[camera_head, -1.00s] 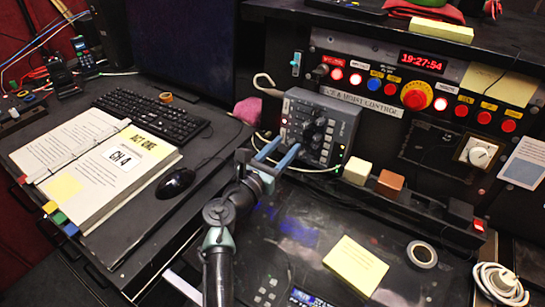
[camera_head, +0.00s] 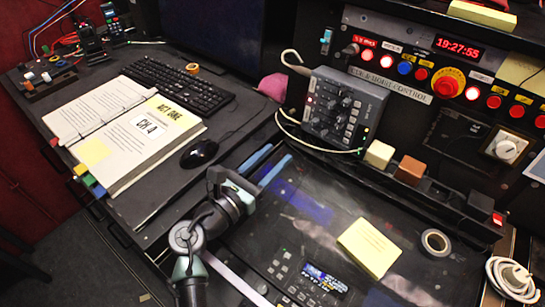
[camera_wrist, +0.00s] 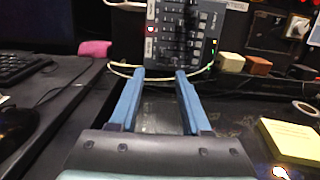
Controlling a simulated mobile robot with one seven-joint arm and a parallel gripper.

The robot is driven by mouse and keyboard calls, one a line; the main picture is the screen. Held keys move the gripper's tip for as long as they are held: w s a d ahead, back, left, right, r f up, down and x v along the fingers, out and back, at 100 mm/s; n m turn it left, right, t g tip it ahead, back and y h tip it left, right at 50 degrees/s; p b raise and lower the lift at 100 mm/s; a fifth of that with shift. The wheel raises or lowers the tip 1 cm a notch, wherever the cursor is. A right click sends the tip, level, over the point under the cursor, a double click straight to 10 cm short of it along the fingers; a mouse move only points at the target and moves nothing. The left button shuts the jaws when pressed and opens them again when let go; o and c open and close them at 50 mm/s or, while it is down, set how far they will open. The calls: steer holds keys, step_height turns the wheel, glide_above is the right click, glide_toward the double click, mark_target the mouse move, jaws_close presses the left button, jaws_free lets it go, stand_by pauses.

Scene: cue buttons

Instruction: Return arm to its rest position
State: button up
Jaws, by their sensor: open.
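My gripper (camera_head: 267,166) has two blue fingers, spread apart with nothing between them. In the head view it hangs above the left part of the dark desk panel, apart from the control box. The wrist view shows the same open fingers (camera_wrist: 158,78) pointing toward the grey control box (camera_wrist: 187,35). That box, with knobs and small buttons, stands beyond the fingertips in the head view (camera_head: 345,108). My arm comes up from the lower left of the head view.
A binder (camera_head: 125,135), keyboard (camera_head: 178,85) and mouse (camera_head: 199,153) lie on the left desk. Yellow notes (camera_head: 369,247), a tape roll (camera_head: 435,242) and a white cable coil (camera_head: 511,280) lie to the right. Cream (camera_head: 379,154) and orange (camera_head: 409,169) blocks stand behind. A button panel (camera_head: 420,60) is at back.

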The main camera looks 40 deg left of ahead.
stand_by(0.3)
steer(key=w+d+r+m+t+p, duration=0.1)
steer(key=w+d+r+m+p, duration=0.1)
steer(key=d+r+m, duration=0.6)
steer(key=w+d+r+m+t+p, duration=0.15)
steer(key=r+m, duration=0.45)
steer(key=r, duration=0.6)
steer(key=w+d+r+m+p, duration=0.1)
steer(key=w+d+r+m, duration=0.2)
steer(key=d+r+m, duration=0.5)
steer(key=s+d+r+m+t+p, duration=0.1)
steer(key=s+r+m, duration=0.3)
steer(key=r, duration=0.5)
steer(key=s+d+r+m+t+p, duration=0.1)
steer(key=s+d+r+m+t, duration=0.2)
steer(key=r, duration=0.6)
steer(key=s+d+r+m+t+p, duration=0.1)
steer(key=s+d+r+m+t, duration=0.2)
steer(key=s+r+m, duration=0.3)
step_height(320, 180, up, 4)
steer(key=shift+s+d+f+m+y, duration=0.25)
steer(key=shift+s+d, duration=0.4)
steer(key=shift+s, duration=0.5)
